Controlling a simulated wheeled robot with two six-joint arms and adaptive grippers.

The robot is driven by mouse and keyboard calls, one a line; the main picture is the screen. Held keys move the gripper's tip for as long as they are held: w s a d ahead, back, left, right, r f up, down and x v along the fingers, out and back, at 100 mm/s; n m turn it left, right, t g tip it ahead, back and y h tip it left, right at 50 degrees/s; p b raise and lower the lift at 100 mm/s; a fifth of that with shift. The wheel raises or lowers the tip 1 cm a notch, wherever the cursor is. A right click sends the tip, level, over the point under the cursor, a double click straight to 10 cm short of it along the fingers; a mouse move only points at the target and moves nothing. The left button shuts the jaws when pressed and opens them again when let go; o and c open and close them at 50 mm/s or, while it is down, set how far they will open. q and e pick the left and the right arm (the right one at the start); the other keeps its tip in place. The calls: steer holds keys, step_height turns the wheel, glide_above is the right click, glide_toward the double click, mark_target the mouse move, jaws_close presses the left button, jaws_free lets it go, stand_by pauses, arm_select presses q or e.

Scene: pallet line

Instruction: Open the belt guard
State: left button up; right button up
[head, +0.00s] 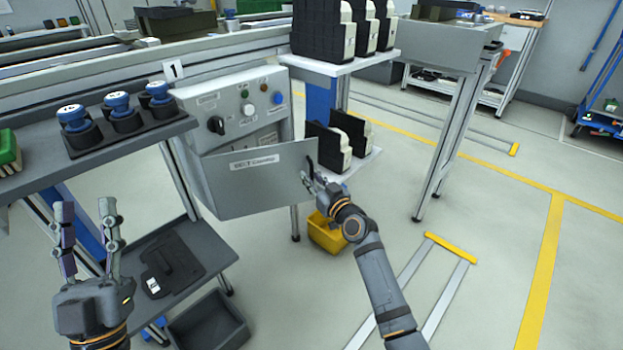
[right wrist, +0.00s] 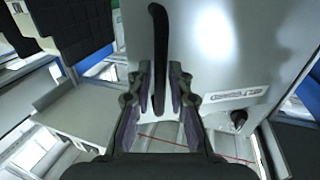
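The belt guard (head: 250,188) is a grey labelled panel on the front of the control box (head: 192,118). Its right side stands out from the box, so it is partly swung open. A black bar handle (head: 311,157) is at its right edge. My right gripper (head: 312,184) is at this handle. In the right wrist view the handle (right wrist: 158,50) runs down between the two fingers (right wrist: 159,95), with a gap visible on each side. The guard's face (right wrist: 225,60) fills the upper right there. My left gripper (head: 87,218) is open and empty at lower left.
A shelf with several blue-capped parts (head: 121,112) is at left. A lower shelf (head: 185,268) holds a dark device. A rack (head: 345,62) with black-and-white cases stands just right of the guard. A yellow bin (head: 327,236) is on the floor below.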

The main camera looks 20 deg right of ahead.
steer(key=shift+c, duration=0.4)
jaws_close()
